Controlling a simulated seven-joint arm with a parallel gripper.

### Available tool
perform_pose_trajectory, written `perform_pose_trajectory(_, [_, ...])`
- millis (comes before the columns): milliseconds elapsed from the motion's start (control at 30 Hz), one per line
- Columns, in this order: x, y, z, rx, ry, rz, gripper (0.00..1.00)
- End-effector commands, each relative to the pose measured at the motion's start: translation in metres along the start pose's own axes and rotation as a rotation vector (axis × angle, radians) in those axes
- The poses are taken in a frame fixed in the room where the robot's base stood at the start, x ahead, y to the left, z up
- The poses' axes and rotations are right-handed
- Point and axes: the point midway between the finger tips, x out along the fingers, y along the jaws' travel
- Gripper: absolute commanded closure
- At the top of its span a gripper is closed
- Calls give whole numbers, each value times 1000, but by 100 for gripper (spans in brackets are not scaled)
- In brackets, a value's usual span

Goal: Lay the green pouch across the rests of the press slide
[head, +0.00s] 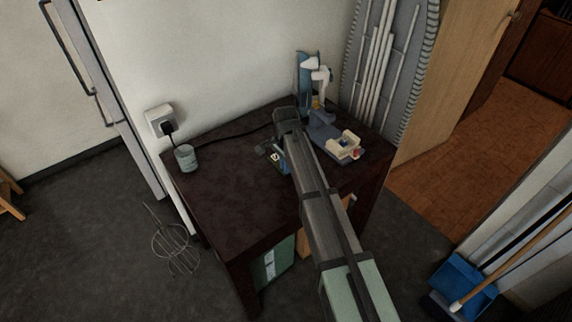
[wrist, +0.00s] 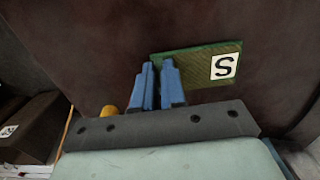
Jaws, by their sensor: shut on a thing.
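The flat green pouch (wrist: 195,66) has a white label with a black S, in the wrist view. My gripper (wrist: 157,70) has its blue fingers closed on the left part of the pouch, which sticks out to the right. In the head view my gripper (head: 284,164) is over the dark table, mostly behind my arm, and only a sliver of the pouch (head: 275,157) shows. The press slide (head: 343,147), with cream rests on a blue-grey base, is on the table to the right of my gripper. My arm hides part of the area beside it.
The dark table (head: 215,195) has clear room at its front left. A grey-green cup (head: 185,158) stands near the wall socket (head: 161,121). A blue and white press stand (head: 315,80) rises at the back. A green box (head: 272,264) sits under the table.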

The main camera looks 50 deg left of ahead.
Motion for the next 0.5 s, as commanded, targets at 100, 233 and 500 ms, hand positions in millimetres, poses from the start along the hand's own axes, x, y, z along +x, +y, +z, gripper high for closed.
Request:
perform_pose_trajectory(100, [1,0,0,0,0,0,83])
perform_pose_trajectory(233, [1,0,0,0,0,0,70])
perform_pose_trajectory(500, [1,0,0,0,0,0,64])
